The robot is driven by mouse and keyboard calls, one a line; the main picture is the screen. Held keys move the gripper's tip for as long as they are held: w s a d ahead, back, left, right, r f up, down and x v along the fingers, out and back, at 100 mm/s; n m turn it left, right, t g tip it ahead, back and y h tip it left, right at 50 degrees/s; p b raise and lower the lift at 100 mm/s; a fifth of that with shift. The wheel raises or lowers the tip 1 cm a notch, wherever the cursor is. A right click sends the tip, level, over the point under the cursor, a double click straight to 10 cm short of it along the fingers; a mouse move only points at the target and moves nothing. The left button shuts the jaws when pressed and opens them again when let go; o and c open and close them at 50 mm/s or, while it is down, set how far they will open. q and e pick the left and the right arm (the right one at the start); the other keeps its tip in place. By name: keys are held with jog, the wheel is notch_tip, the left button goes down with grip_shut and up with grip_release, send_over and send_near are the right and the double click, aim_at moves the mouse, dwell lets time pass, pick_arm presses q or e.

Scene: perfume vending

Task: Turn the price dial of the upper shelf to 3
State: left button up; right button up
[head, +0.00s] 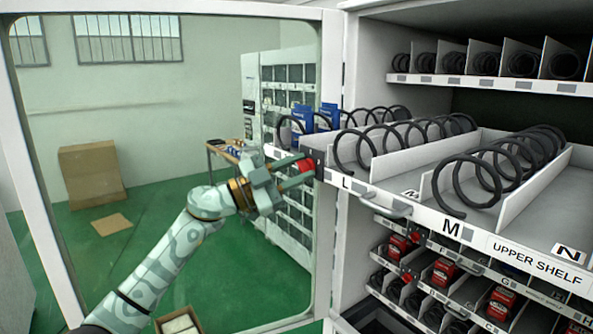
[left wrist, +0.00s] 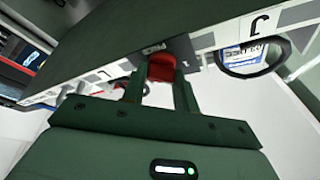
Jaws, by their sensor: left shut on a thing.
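The upper shelf (head: 405,207) is pulled out of the machine, with a white front rail labelled L, M and N. A red price dial (head: 306,165) sits on a dark block at the rail's left end, beside the L. My left gripper (head: 299,171) reaches it from the left and is shut on it. In the left wrist view the red dial (left wrist: 162,66) sits between the two fingers of my left gripper (left wrist: 160,80), against the shelf's front. The number the dial shows cannot be read. My right gripper is not in view.
Black spiral coils (head: 485,178) fill the upper shelf's lanes, with blue boxes (head: 303,117) in the left lane. A handle (head: 386,206) juts out below the rail. Lower shelves hold red items (head: 445,271). The open glass door's frame (head: 30,170) stands left, around my arm.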

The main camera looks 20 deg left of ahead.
pick_arm(q)
jog(key=m+g, duration=0.1)
jog(key=m, duration=0.3)
jog(key=shift+g, duration=0.3)
jog(key=m+g, duration=0.1)
jog(key=m, duration=0.2)
jog(key=shift+r, duration=0.1)
jog(key=m+g+y+p, duration=0.1)
jog(key=m, duration=0.2)
jog(key=m+y+p, duration=0.1)
jog(key=m, duration=0.2)
jog(key=shift+g, duration=0.3)
jog(key=m+y+p, duration=0.2)
jog(key=m, duration=0.2)
jog(key=shift+m+y, duration=0.3)
jog(key=shift+m+y+p, duration=0.35)
jog(key=shift+m+y, duration=0.45)
jog(key=shift+m, duration=0.6)
